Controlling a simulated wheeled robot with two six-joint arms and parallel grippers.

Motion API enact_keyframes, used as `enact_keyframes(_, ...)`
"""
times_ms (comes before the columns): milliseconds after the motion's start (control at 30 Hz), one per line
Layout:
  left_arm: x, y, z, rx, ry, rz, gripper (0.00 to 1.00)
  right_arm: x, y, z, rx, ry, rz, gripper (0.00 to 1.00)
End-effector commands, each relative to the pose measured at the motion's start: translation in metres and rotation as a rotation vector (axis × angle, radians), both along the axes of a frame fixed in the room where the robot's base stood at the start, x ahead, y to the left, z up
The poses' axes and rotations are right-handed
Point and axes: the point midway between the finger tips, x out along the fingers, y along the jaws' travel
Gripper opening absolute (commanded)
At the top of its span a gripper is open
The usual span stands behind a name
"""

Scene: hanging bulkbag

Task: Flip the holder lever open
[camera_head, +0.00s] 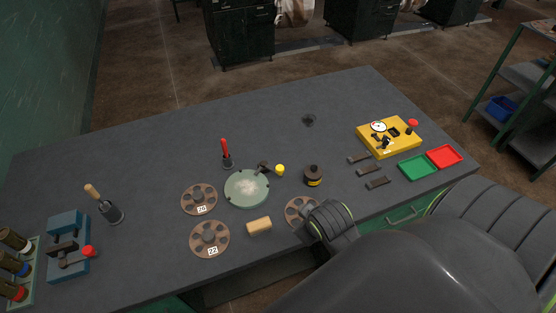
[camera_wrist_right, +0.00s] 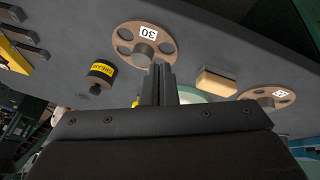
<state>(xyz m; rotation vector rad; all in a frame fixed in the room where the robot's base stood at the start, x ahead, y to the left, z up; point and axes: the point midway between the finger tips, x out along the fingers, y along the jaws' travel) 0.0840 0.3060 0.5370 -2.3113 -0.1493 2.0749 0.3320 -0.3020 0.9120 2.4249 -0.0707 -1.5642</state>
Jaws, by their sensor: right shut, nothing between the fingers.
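Three fixtures have coloured knobs, and I cannot tell which the task calls the holder. A pale green round fixture (camera_head: 246,188) at the table's middle has a dark lever with a yellow knob (camera_head: 280,170). A blue block fixture (camera_head: 68,240) at the left has a lever with a red knob (camera_head: 88,251). A yellow box (camera_head: 389,137) at the right has a gauge and a red knob (camera_head: 412,123). My right gripper (camera_wrist_right: 158,84) is shut and empty near a brown disc marked 30 (camera_wrist_right: 145,46); in the head view my arm hides its fingers. My left gripper is not in view.
Discs marked 28 (camera_head: 199,199) and 22 (camera_head: 209,239), a tan block (camera_head: 259,226) and a grease can (camera_head: 313,175) surround the green fixture. A red-handled tool (camera_head: 226,153) stands behind it. Green (camera_head: 418,167) and red trays (camera_head: 445,156) lie right. The table's back is mostly clear.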

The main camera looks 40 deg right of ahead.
Motion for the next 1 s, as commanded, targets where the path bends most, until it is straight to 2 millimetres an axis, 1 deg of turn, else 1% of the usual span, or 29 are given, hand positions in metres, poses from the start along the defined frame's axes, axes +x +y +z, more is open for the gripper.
enact_keyframes(33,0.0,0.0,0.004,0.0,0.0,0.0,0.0,0.019,0.003,0.013,-0.023,-0.023,0.039,0.0)
enact_keyframes(100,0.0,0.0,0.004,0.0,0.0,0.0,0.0,0.042,0.007,0.022,-0.058,-0.048,0.09,0.0)
enact_keyframes(200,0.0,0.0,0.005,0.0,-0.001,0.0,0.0,0.07,0.011,0.033,-0.103,-0.077,0.155,0.0)
enact_keyframes(300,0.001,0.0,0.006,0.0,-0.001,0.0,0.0,0.092,0.015,0.042,-0.141,-0.097,0.204,0.0)
enact_keyframes(400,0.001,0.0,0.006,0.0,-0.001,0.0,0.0,0.106,0.018,0.047,-0.164,-0.11,0.235,0.0)
enact_keyframes(533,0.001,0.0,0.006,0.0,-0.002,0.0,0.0,0.113,0.02,0.05,-0.18,-0.115,0.253,0.0)
enact_keyframes(800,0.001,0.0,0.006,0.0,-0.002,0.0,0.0,0.113,0.02,0.049,-0.18,-0.115,0.253,0.0)
enact_keyframes(1000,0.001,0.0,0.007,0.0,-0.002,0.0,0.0,0.117,0.018,0.044,-0.18,-0.115,0.253,0.0)
